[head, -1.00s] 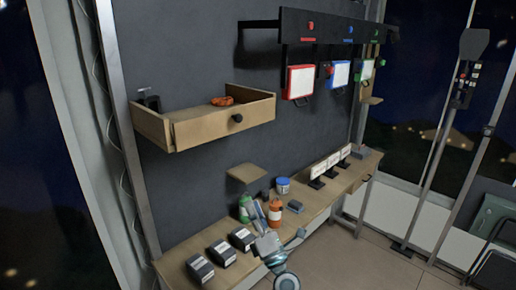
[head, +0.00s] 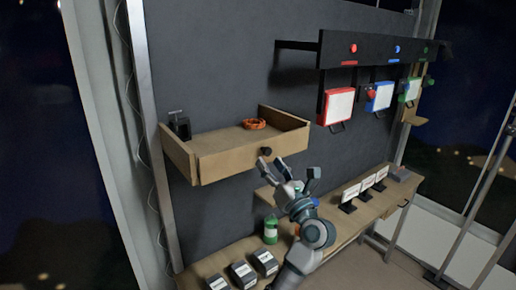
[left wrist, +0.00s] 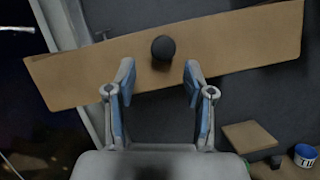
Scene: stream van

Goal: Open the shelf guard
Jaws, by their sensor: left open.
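The shelf guard (head: 222,161) is the light wooden front board of the wall shelf, with a round black knob (head: 266,151) on it. The board stands upright along the shelf's front. In the left wrist view the guard (left wrist: 235,45) spans the picture, and its knob (left wrist: 163,48) lies ahead, between the lines of the fingers. My left gripper (head: 271,169) is open just below and in front of the knob; it also shows in the left wrist view (left wrist: 159,82). No finger visibly touches the knob. My right gripper is not in view.
On the shelf lie an orange coiled item (head: 255,124) and a dark clamp-like item (head: 180,127). A small wooden ledge (left wrist: 250,136) is below. The bench (head: 350,212) holds black boxes (head: 243,273), a green bottle (head: 270,230) and label stands. Red, blue and green panels hang at right.

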